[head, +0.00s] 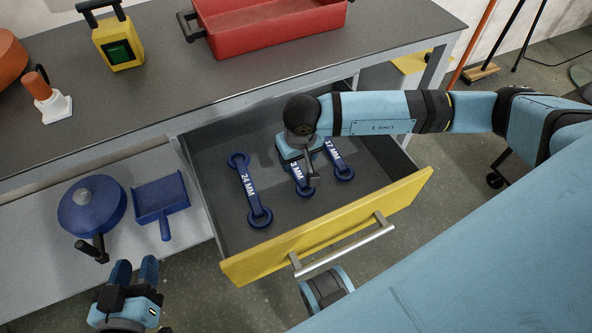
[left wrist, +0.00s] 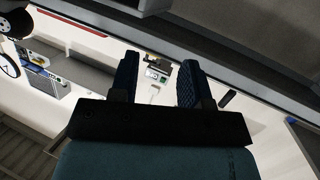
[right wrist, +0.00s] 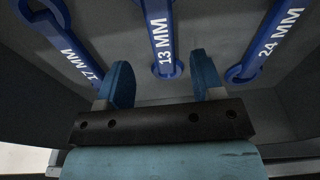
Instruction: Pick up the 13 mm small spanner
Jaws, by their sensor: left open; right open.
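The blue 13 mm spanner (head: 304,189) lies in the open drawer, between the 24 mm spanner (head: 250,190) and the 17 mm spanner (head: 340,165). My right gripper (head: 312,176) is over it and hides its far part and some of its label. In the right wrist view the 13 mm spanner (right wrist: 159,35) runs down the middle, with its lower ring (right wrist: 167,70) between my open right fingers (right wrist: 162,78). I see nothing held there. My left gripper (head: 135,270) is open and empty, low at the left, away from the drawer.
The yellow drawer front (head: 330,230) with its metal handle (head: 345,250) stands out from the workbench (head: 240,75). A red tray (head: 268,30) and a yellow box (head: 118,40) are on top.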

